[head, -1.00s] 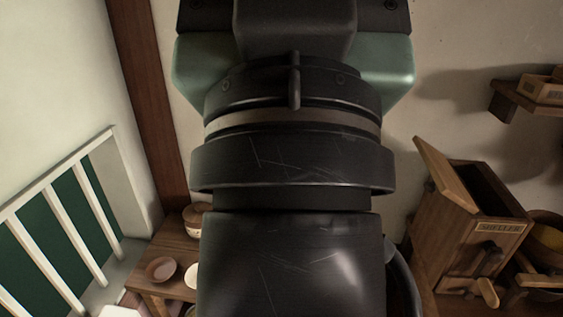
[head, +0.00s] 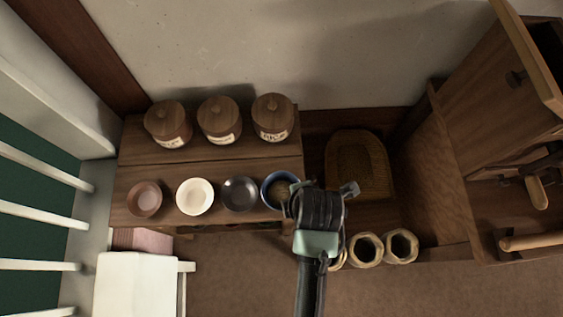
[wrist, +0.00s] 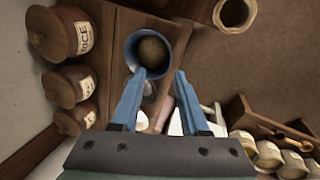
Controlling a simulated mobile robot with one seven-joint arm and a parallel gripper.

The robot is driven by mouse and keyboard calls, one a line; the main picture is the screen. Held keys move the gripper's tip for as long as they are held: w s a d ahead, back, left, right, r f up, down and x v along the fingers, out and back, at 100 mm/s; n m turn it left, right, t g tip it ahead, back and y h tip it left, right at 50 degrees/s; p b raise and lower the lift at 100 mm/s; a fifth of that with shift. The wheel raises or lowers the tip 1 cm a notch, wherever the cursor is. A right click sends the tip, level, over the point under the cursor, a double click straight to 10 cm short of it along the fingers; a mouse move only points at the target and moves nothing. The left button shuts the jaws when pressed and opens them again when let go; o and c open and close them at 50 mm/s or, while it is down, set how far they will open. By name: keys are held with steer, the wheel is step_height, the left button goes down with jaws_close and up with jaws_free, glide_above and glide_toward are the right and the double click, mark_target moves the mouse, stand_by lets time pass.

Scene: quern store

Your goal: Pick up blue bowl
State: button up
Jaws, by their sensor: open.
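The blue bowl (head: 269,183) is the rightmost of a row of bowls at the front of the wooden bench. It holds something brown and grainy. My gripper (head: 318,190) covers its right edge in the head view. In the wrist view the blue bowl (wrist: 131,51) appears upright just beyond the two blue fingertips. My gripper (wrist: 157,74) is open there, with nothing between the fingers. I cannot tell the exact gap between fingertips and bowl rim.
A dark bowl (head: 239,194), a white bowl (head: 195,196) and a brown bowl (head: 144,199) stand left of it. Lidded wooden jars (head: 218,121) line the back. Open sacks (head: 401,246) and a woven basket (head: 360,165) are to the right. A white railing (head: 40,210) is at left.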

step_height(320, 180, down, 3)
steer(key=s, duration=0.2)
steer(key=b, duration=0.2)
glide_toward(282, 193)
steer(key=shift+s+d+f, duration=0.3)
steer(key=shift+s+f, duration=0.1)
steer(key=shift+f, duration=0.35)
steer(key=shift+s+d+f, duration=0.25)
steer(key=shift+s+f, duration=0.2)
steer(key=shift+f, duration=0.3)
steer(key=shift+s+d+f, duration=0.3)
steer(key=shift+s+f, duration=0.1)
steer(key=shift+f, duration=0.35)
jaws_close()
